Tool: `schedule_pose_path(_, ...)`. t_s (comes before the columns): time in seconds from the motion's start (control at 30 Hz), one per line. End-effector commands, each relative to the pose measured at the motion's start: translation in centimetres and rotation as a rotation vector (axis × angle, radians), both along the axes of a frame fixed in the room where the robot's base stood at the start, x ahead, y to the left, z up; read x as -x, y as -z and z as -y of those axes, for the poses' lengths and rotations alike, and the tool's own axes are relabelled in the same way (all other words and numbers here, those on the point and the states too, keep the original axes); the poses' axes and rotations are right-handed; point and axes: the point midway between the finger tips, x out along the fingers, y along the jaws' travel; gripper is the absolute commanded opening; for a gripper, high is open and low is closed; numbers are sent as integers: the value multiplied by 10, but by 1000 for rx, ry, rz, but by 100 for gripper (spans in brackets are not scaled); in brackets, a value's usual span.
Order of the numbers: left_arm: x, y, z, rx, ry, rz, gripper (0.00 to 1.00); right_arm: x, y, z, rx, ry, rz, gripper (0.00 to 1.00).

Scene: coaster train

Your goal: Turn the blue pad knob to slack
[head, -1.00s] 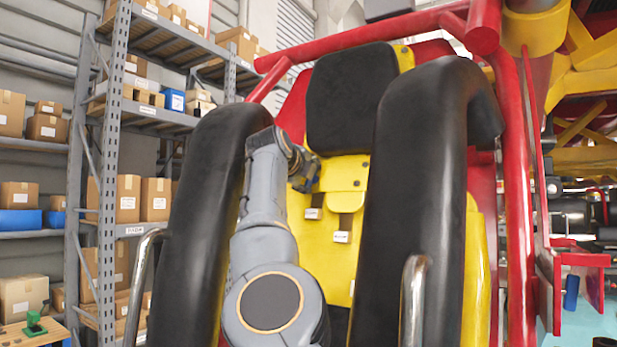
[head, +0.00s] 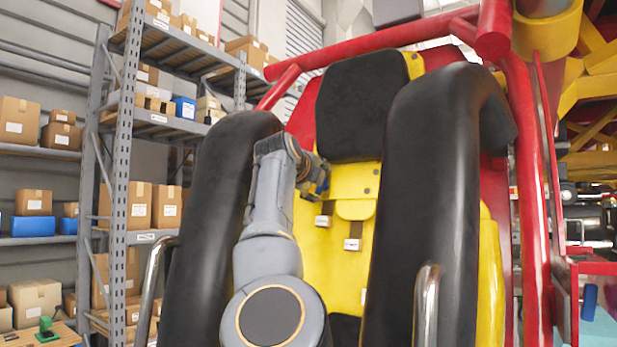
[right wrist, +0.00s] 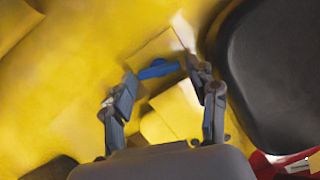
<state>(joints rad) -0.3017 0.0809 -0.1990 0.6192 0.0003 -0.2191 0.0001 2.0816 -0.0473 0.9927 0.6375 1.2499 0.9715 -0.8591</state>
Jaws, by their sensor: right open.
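The blue pad knob (right wrist: 158,69) shows in the right wrist view as a small blue shape against the yellow seat shell. My right gripper (right wrist: 160,90) is open, with its two fingers apart on either side below the knob in that picture. I cannot tell whether a finger touches it. In the head view my right gripper (head: 319,180) is small and dark, in front of the yellow seat back (head: 348,182), just below the black headrest (head: 350,105). I cannot make out the knob there. My left gripper is not in view.
Thick black restraint bars, left (head: 212,215) and right (head: 432,200), flank my arm closely. Metal handles (head: 427,305) stand at their lower ends. A red tubular frame (head: 527,200) stands at right. Shelving (head: 122,150) with cardboard boxes is at left.

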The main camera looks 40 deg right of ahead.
Motion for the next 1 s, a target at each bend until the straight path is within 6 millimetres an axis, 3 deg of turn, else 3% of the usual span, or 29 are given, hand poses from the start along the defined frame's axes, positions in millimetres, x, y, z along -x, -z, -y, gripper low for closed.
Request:
schedule_pose_path(0.5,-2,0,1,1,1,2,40,43,-13,-80,1,-2,1,58)
schedule_pose_path(0.7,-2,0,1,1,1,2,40,50,-14,-92,-1,-1,-2,58)
schedule_pose_path(1.0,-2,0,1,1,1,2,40,51,-14,-93,0,-1,-1,58)
